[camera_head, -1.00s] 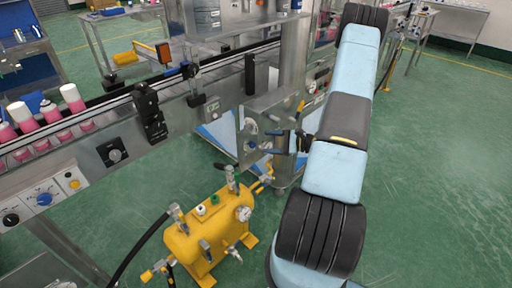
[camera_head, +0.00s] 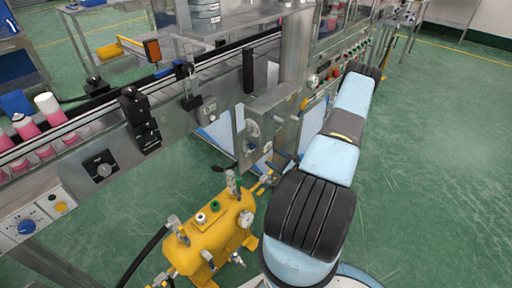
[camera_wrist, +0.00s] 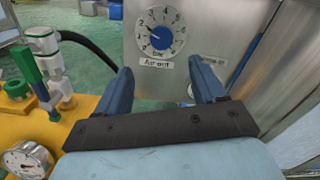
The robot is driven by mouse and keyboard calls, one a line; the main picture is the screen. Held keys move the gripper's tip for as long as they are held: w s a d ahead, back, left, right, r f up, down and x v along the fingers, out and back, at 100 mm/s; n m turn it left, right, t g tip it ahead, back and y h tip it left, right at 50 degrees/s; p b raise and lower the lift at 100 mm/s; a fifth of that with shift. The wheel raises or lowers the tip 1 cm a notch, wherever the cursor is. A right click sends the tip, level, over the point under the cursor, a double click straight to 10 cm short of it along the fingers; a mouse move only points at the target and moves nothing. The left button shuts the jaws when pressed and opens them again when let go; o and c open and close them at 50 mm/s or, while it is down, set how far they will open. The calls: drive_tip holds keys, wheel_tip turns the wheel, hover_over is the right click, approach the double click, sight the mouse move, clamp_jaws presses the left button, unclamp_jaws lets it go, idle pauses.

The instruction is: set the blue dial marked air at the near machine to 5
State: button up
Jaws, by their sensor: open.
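The blue dial (camera_wrist: 160,36) sits on a round white scale with numbers, on an upright metal plate in the wrist view. A label under it seems to read "Air out", with "bar" on the scale. Its pointer seems to lean to the upper left, but I cannot read the number surely. My gripper (camera_wrist: 166,78) is open and empty, its two blue fingers apart, below the dial in the picture. The dial shows between and beyond the fingertips, with none touching it visibly.
A yellow tank (camera_head: 205,243) with a gauge (camera_head: 246,219) and valves stands close left of my arm. A black hose curves beside it. A conveyor (camera_head: 75,140) carries pink bottles. Another blue knob (camera_head: 27,227) is on a panel at far left. Green floor is free at right.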

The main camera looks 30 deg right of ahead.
sight(254, 146)
drive_tip(key=x, duration=1.1)
drive_tip(key=shift+w, duration=0.15)
drive_tip(key=shift+c, duration=0.5)
drive_tip(key=c, duration=1)
drive_tip(key=shift+o, duration=0.2)
